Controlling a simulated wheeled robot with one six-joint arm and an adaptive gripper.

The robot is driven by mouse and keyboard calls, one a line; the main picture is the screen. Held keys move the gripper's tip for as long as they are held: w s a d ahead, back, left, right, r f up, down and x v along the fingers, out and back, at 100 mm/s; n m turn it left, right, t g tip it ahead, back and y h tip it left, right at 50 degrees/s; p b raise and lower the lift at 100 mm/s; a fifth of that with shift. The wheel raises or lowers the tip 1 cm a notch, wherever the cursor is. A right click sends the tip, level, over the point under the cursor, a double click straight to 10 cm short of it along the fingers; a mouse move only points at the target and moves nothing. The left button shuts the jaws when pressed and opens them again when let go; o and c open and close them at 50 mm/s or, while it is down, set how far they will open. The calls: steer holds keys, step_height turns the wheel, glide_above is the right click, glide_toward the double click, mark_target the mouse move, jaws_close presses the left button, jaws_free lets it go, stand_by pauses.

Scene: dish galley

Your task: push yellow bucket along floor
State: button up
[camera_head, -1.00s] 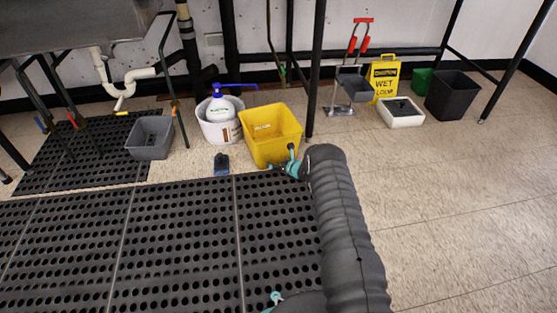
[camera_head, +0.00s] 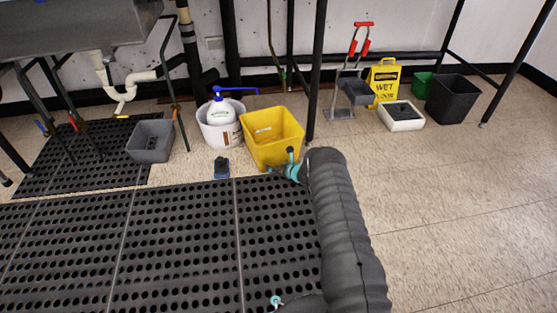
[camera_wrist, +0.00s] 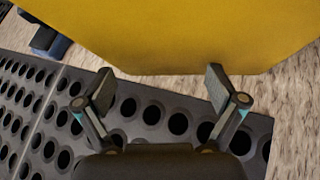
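The yellow bucket (camera_head: 271,140) stands upright on the tiled floor, just behind the far edge of the black mat. My gripper (camera_head: 285,171) is low at the bucket's near side in the head view, partly hidden by my arm. In the wrist view the bucket's yellow wall (camera_wrist: 180,35) fills the top. My gripper (camera_wrist: 161,85) has its two fingers spread, with nothing between them but mat and floor below. The fingertips are close to the bucket wall; I cannot tell whether they touch it.
A white bucket with a pump bottle (camera_head: 220,128) stands close left of the yellow bucket. A small blue-black object (camera_head: 222,168) lies in front. A table leg (camera_head: 316,75) rises behind right. A grey bin (camera_head: 151,141) is farther left. Open floor (camera_head: 440,190) lies right.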

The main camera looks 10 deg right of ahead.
steer(key=shift+s+d+r+p, duration=0.15)
steer(key=shift+s+p, duration=0.45)
steer(key=shift+s, duration=0.35)
steer(key=shift+s+d+p, duration=0.15)
steer(key=shift+s+p, duration=0.4)
steer(key=shift+s, duration=0.35)
steer(key=shift+s+r+p, duration=0.2)
steer(key=shift+s+p, duration=0.65)
steer(key=shift+s, duration=0.25)
steer(key=shift+s+r+p, duration=0.15)
steer(key=shift+s+p, duration=1.5)
steer(key=shift+s, duration=1.75)
steer(key=shift+p+v, duration=0.5)
steer(key=shift+v, duration=0.3)
steer(key=shift+p+v, duration=0.9)
steer(key=shift+v, duration=1.1)
steer(key=shift+s+r, duration=0.1)
steer(key=shift+r, duration=0.05)
